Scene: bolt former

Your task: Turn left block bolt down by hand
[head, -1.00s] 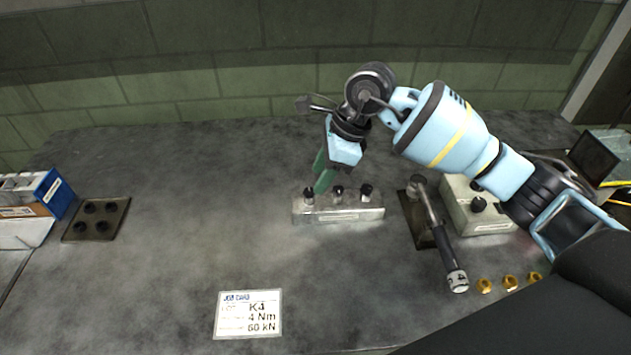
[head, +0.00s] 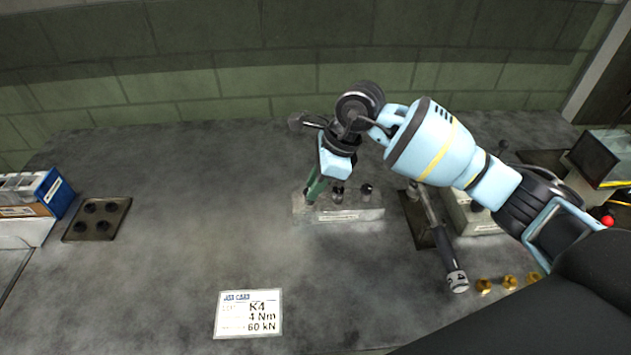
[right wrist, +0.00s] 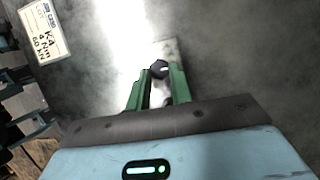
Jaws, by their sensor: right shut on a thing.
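The metal block (head: 350,214) lies on the bench with three dark-headed bolts in a row along its top. My right gripper (head: 311,193) has come down from above over the left block bolt, its green fingers shut on it and largely hiding it. The middle bolt (head: 337,194) and right bolt (head: 366,190) stand free beside it. In the right wrist view a dark bolt head (right wrist: 160,68) shows near the green fingertips (right wrist: 160,80); which bolt it is I cannot tell there. My left gripper is not in view.
A torque wrench (head: 440,240) lies right of the block, with brass nuts (head: 484,286) near its handle. A job card (head: 248,313) reads K4, 4 Nm, 60 kN. A dark plate with holes (head: 97,219) and a box (head: 38,192) are at the left. The bench's middle left is clear.

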